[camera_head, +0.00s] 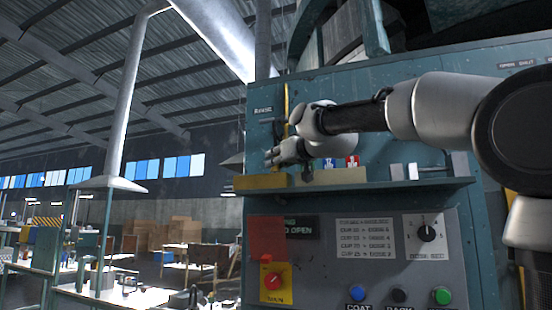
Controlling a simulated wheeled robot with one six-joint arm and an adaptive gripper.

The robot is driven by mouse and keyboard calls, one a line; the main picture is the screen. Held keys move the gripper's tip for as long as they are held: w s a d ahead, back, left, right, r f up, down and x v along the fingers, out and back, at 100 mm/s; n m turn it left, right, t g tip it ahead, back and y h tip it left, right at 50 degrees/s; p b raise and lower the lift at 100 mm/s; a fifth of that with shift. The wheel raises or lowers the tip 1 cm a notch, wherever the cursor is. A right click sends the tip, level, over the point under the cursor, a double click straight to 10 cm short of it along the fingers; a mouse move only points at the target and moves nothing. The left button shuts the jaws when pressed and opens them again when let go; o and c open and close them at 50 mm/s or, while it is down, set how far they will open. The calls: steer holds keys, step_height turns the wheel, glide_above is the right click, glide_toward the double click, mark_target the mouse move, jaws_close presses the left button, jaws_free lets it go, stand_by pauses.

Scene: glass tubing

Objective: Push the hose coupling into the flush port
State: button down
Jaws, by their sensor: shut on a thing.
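My gripper (270,157) is at the end of my arm, in front of the teal machine panel and above the left end of its shelf. It points left and is shut. The hose coupling in its fingers is too small and too dark to make out. I cannot pick out the flush port with certainty. A small label (263,109) that seems to read "Rinse" is on the panel just above the gripper. A thin yellow upright strip or hose (287,100) runs down behind my wrist, its lower end hidden.
A shelf (400,186) juts out below my gripper, with a yellow block (260,181), blue and red tagged items (352,161) and pale blocks on it. Below is a control panel with a red-and-yellow switch (273,281), a black dial (427,232) and buttons. Workbenches stand far left.

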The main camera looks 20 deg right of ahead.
steer(key=shift+f, duration=0.35)
steer(key=c, duration=1.3)
jaws_free()
steer(key=shift+o, duration=0.2)
steer(key=v, duration=1.2)
